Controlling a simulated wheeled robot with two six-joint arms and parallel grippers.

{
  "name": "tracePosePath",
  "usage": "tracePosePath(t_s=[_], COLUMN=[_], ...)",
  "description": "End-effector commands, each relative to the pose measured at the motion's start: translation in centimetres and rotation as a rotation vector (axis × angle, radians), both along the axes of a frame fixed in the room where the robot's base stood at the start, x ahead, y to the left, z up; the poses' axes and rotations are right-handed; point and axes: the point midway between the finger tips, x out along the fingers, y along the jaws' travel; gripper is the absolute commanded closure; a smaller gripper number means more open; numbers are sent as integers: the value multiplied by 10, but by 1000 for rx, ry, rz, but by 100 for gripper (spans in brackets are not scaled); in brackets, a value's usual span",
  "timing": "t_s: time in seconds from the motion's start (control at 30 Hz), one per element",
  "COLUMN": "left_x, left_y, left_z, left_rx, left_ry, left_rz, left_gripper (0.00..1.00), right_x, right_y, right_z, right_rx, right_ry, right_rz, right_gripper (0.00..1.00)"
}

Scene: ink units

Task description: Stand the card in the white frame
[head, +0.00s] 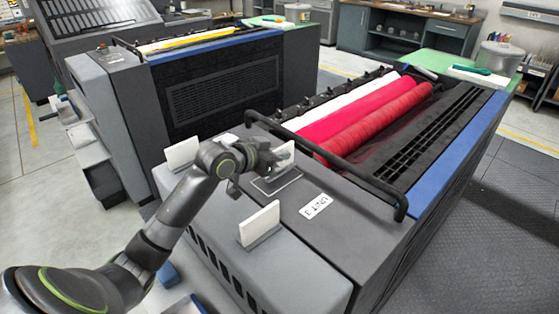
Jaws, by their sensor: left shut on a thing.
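My left gripper (268,160) is shut on a white card (285,151) over the top of the grey ink unit. The card is roughly upright and partly hidden by the fingers. The white frame (290,181) is a thin outline on the unit's dark top, just below and in front of the gripper. I cannot tell whether the card's lower edge touches the surface. My right gripper is not in view.
A white card (260,222) stands in a holder at the front, and another (182,153) stands to the left. A label (316,206) lies right of the frame. A black rail (330,160) runs behind, before the red rollers (385,115).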

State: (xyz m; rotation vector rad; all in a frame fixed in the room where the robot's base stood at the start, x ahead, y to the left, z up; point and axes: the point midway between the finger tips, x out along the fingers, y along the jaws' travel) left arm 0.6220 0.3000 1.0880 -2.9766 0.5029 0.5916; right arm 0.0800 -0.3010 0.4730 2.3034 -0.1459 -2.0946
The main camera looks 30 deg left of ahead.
Motion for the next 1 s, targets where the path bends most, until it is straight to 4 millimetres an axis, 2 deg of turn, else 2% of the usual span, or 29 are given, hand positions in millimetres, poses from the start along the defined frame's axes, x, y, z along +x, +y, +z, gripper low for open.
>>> tracePosePath(t_s=[0.13, 0.47, 0.5, 0.67, 1.0], left_x=[0, 0, 0, 0, 0], left_y=[0, 0, 0, 0, 0], left_z=[-22, -26, -27, -26, -22], left_rx=[-3, 0, 0, 0, 0], left_ry=[4, 0, 1, 1, 0], left_rz=[1, 0, 0, 0, 0], left_gripper=[100, 100, 91, 70, 70], right_x=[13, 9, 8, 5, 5], right_y=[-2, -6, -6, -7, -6], right_z=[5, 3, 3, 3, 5], right_rx=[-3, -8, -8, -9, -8], right_ry=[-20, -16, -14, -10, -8], right_rz=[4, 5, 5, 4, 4], right_gripper=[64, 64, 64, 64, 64])
